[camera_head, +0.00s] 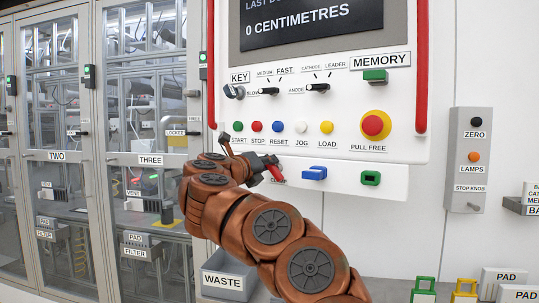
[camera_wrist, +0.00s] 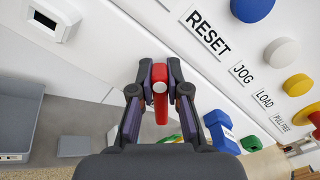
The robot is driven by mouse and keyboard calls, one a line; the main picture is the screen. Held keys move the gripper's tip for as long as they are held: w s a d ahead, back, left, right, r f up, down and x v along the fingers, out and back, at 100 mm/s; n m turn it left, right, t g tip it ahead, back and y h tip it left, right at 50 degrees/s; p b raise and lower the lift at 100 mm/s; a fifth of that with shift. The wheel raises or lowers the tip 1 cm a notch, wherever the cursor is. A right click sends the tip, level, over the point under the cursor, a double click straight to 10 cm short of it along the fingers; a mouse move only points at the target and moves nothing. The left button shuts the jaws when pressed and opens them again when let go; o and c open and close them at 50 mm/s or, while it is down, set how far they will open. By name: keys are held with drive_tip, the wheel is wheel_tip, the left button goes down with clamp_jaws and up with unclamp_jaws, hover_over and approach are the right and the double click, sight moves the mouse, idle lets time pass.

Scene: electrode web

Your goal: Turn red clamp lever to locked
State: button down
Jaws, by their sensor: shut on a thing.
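The red clamp lever (camera_head: 275,172) is on the lower part of the white control panel, left of the blue block. In the head view it slants down to the right, partly hidden by my gripper (camera_head: 267,163). A label below the lever in the head view is partly covered, and no locked mark can be read.
A blue block (camera_head: 314,173) and a green socket (camera_head: 371,178) sit right of the lever. Coloured buttons line the panel above, with a red-and-yellow stop knob (camera_head: 375,125) at right. A grey waste bin (camera_head: 222,284) stands below. Glass cabinets (camera_head: 144,150) are at left.

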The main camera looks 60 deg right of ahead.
drive_tip(key=n+p, duration=0.2)
drive_tip(key=n, duration=0.1)
drive_tip(key=n+p, duration=0.1)
drive_tip(key=shift+w+f+n, duration=0.15)
drive_tip(key=shift+w+n, duration=0.1)
drive_tip(key=shift+n, duration=0.05)
drive_tip(key=shift+w+f+n+p, duration=0.1)
drive_tip(key=shift+f+n+p, duration=0.25)
drive_tip(key=shift+n+p, duration=0.8)
drive_tip(key=shift+f+n+p, duration=0.3)
drive_tip(key=shift+n+p, duration=0.6)
drive_tip(key=shift+n, duration=0.45)
drive_tip(key=shift+f, duration=0.1)
drive_tip(key=c, duration=1.1)
unclamp_jaws()
drive_tip(key=shift+c, duration=0.2)
drive_tip(key=shift+a, duration=0.1)
drive_tip(key=a, duration=1.1)
drive_tip(key=shift+a, duration=0.4)
